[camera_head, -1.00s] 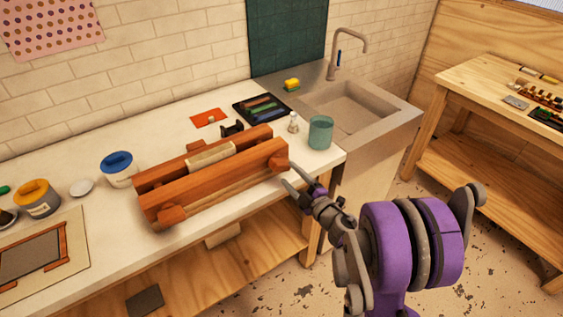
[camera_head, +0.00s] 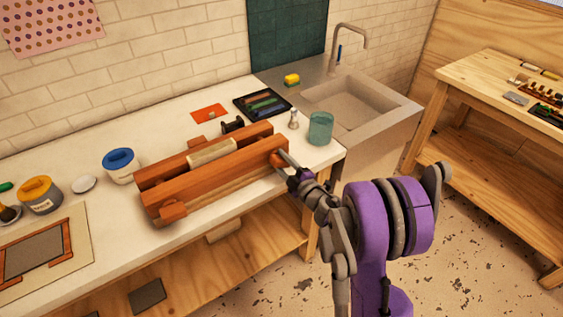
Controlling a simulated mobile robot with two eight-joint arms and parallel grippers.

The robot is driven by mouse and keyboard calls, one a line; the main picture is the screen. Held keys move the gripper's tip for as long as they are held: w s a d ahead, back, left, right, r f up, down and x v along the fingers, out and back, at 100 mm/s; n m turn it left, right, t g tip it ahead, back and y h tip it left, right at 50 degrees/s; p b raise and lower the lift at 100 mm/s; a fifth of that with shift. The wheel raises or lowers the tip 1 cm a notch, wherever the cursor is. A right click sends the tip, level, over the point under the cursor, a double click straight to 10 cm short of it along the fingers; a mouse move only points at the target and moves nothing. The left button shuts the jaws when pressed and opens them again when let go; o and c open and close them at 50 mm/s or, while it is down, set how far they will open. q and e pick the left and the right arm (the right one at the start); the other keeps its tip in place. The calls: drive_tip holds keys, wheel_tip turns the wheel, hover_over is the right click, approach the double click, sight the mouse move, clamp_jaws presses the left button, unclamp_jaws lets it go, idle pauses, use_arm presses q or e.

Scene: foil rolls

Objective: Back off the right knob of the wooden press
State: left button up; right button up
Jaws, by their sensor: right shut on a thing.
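The wooden press (camera_head: 215,172) lies on the white worktop, two long reddish-brown beams with a pale block (camera_head: 211,154) between them. Its left knob (camera_head: 172,211) shows on the front beam. Its right knob (camera_head: 276,159) is at the right end of the front beam, partly hidden by my gripper. My right gripper (camera_head: 283,161) is at this knob, with its fingers closed around it. My left gripper is not in view.
A green glass (camera_head: 320,129) and a small bottle (camera_head: 294,120) stand just behind and right of the press. A black tray (camera_head: 262,105) lies behind it. A blue-lidded jar (camera_head: 120,166) stands to the left. The sink (camera_head: 351,105) is at the right.

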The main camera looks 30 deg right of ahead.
clamp_jaws()
drive_tip(key=shift+f+n+b, duration=0.15)
drive_tip(key=shift+n+b, duration=0.7)
drive_tip(key=shift+n, duration=0.15)
drive_tip(key=shift+r+n+b, duration=0.2)
drive_tip(key=shift+n+b, duration=0.15)
drive_tip(key=shift+n, duration=0.65)
drive_tip(key=o, duration=0.9)
unclamp_jaws()
